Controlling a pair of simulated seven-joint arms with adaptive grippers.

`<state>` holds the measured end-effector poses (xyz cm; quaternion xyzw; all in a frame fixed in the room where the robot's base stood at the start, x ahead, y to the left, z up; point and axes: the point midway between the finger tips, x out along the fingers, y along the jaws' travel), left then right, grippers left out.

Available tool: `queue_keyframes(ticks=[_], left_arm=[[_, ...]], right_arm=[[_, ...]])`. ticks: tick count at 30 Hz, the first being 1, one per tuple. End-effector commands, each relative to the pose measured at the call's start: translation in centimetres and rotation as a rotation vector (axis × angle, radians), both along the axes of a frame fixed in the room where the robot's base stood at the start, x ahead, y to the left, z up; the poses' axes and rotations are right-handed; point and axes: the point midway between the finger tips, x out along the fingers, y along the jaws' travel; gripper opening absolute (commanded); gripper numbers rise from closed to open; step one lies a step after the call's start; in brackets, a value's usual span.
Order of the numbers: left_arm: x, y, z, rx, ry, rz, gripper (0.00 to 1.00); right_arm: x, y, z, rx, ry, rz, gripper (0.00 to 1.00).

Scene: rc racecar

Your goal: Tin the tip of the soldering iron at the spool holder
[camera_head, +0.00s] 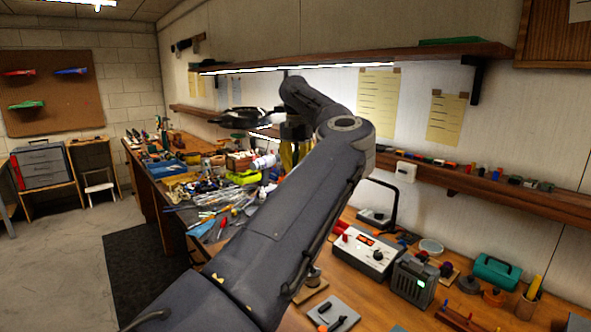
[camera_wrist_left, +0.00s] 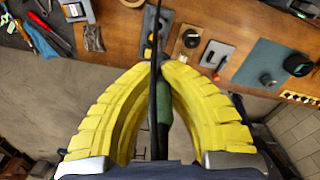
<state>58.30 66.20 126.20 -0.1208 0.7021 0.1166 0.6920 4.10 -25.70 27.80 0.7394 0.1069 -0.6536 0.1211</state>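My left gripper (camera_head: 290,158) has yellow fingers and hangs beyond my arm's elbow in the head view, partly hidden by the arm. In the left wrist view the fingertips (camera_wrist_left: 160,66) meet around a thin dark rod or cable. A green handle (camera_wrist_left: 163,108), seemingly the soldering iron's, lies between the fingers; its tip cannot be made out. A small round spool-like piece on a base (camera_wrist_left: 190,38) stands on the bench beyond the fingertips, apart from them. It seems to show in the head view (camera_head: 313,277); I cannot tell whether it is the spool holder. My right gripper is not in view.
The wooden bench (camera_head: 376,300) holds a station with a red display (camera_head: 363,254), a grey box (camera_head: 414,278) and a teal case (camera_head: 496,271). Many loose tools (camera_head: 215,197) crowd its far part. A shelf (camera_head: 480,186) runs along the wall.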

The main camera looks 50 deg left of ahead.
Motion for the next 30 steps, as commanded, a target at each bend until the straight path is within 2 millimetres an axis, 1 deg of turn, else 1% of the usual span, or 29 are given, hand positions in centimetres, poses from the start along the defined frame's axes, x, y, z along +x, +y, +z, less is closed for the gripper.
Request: queue_keyframes(ticks=[4,8,11,15,18,24,27,30], left_arm=[[0.7,-1.5,-1.7,-0.014,0.029,-0.016,0.00],[0.4,-3.3,-3.9,-0.027,0.049,0.003,0.00],[-0.4,-4.7,-5.6,-0.036,0.063,0.014,0.00],[-2.2,-6.8,-7.9,-0.047,0.084,0.027,0.00],[-3.7,-8.1,-9.2,-0.056,0.097,0.034,0.00],[-6.4,-9.9,-10.6,-0.074,0.124,0.038,0.00],[-7.7,-10.1,-10.7,-0.085,0.142,0.036,0.00],[-7.7,-10.1,-10.7,-0.095,0.164,0.006,0.00]], right_arm=[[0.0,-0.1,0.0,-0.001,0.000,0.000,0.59],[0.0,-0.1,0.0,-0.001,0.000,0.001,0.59],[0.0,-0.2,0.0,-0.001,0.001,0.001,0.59],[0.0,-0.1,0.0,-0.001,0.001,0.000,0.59],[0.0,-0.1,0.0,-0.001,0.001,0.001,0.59],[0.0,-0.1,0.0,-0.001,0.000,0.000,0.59],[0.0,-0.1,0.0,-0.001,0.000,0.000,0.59],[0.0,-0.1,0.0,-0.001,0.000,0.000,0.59]])
